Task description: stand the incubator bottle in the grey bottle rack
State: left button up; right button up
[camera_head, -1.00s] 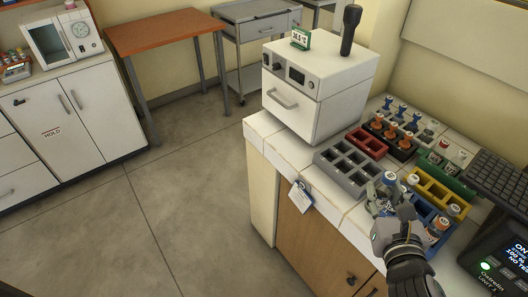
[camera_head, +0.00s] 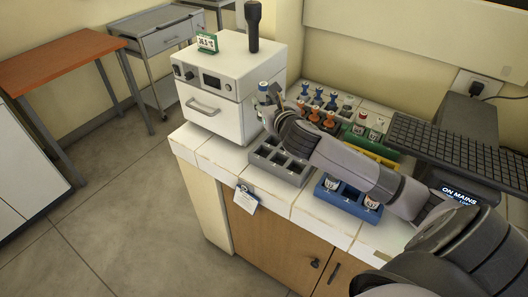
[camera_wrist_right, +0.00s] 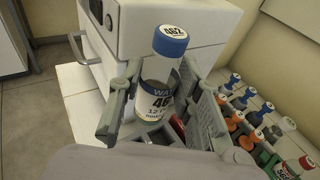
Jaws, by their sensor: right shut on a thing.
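The incubator bottle (camera_wrist_right: 158,98) is clear, with a blue cap marked 462 and a white label. It stands upright between the fingers of my right gripper (camera_wrist_right: 163,108). In the head view the bottle's blue cap (camera_head: 264,88) shows in front of the white incubator, and my right gripper (camera_head: 268,112) is shut on it. The grey bottle rack (camera_head: 268,171) lies on the white bench below. The gripper and bottle are over its back left part. My right arm hides part of the rack; its visible compartments look empty. The bottle's base is partly hidden. My left gripper is not in view.
The white incubator (camera_head: 225,118) stands close behind the bottle. A blue rack (camera_head: 349,204) with bottles is right of the grey rack. A keyboard (camera_head: 455,150) is at right.

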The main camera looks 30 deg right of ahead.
jog(key=shift+f+b, duration=0.7)
jog(key=shift+f, duration=8)
jog(key=o, duration=1.1)
jog(key=shift+f, duration=0.1)
jog(key=shift+o, duration=0.2)
jog(key=shift+s, duration=0.1)
jog(key=b+v, duration=0.1)
jog(key=v, duration=1.1)
jog(key=shift+r, duration=0.25)
